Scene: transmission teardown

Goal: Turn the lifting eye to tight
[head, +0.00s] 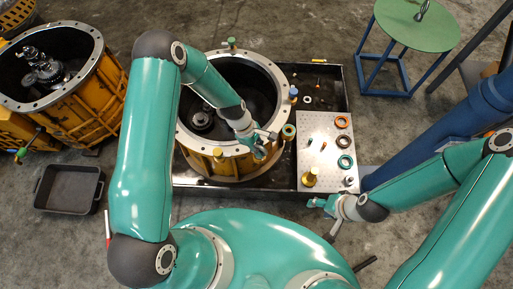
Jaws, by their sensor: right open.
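A yellow transmission housing (215,166) with a grey flange ring stands upright in a dark tray. I cannot tell which of these, if any, is the lifting eye. My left gripper (262,147) is over the front right of the rim, left of the right fitting. Its fingers are too small to tell whether they hold anything. My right gripper (318,202) is open and empty, in front of the perforated plate.
The dark tray (335,90) surrounds the housing. A second yellow housing (95,100) and a black bin (70,190) are at left. A green-topped stool (415,30) stands at back right.

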